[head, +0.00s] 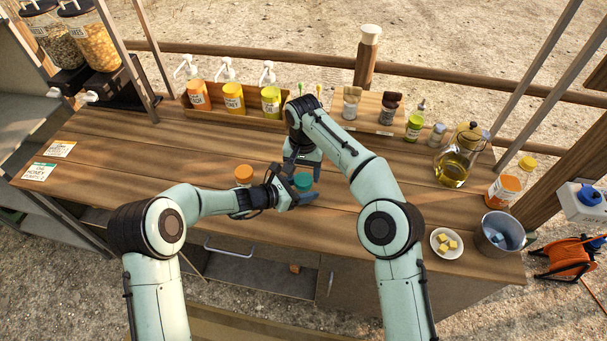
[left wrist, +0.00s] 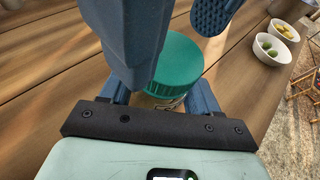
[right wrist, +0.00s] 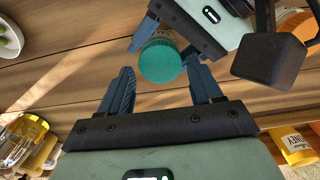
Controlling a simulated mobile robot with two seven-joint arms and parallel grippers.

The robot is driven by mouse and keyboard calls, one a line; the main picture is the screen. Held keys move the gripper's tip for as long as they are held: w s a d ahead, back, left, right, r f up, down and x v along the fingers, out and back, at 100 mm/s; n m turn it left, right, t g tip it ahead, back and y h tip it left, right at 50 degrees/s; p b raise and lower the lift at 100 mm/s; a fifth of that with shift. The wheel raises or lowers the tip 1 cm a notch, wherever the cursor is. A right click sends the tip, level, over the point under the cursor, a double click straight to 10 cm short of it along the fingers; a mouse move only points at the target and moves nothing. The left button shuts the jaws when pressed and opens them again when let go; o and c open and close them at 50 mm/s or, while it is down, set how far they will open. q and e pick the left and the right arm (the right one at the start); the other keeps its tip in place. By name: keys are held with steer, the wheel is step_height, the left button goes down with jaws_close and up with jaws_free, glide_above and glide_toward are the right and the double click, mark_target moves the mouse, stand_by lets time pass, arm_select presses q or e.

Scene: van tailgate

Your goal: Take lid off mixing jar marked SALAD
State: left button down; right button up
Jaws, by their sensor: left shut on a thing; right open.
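A mixing jar with a teal-green screw lid (head: 303,182) stands on the wooden counter. The lid also shows in the left wrist view (left wrist: 180,62) and the right wrist view (right wrist: 160,62). Its label is partly hidden and I cannot read it surely. My left gripper (head: 296,198) is shut on the jar's body below the lid, one finger on each side. My right gripper (right wrist: 162,66) is open and empty, pointing down above the lid, with its fingers apart on either side of it. I cannot tell whether they touch it.
An orange-lidded jar (head: 243,174) stands just left of my left gripper. Pump bottles (head: 233,97) stand in a rack behind. An oil pitcher (head: 454,160), a bowl of yellow cubes (head: 439,252) and a metal bucket (head: 488,246) are at the right. The counter's left part is mostly clear.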

steer(key=shift+f, duration=0.95)
steer(key=shift+c, duration=0.3)
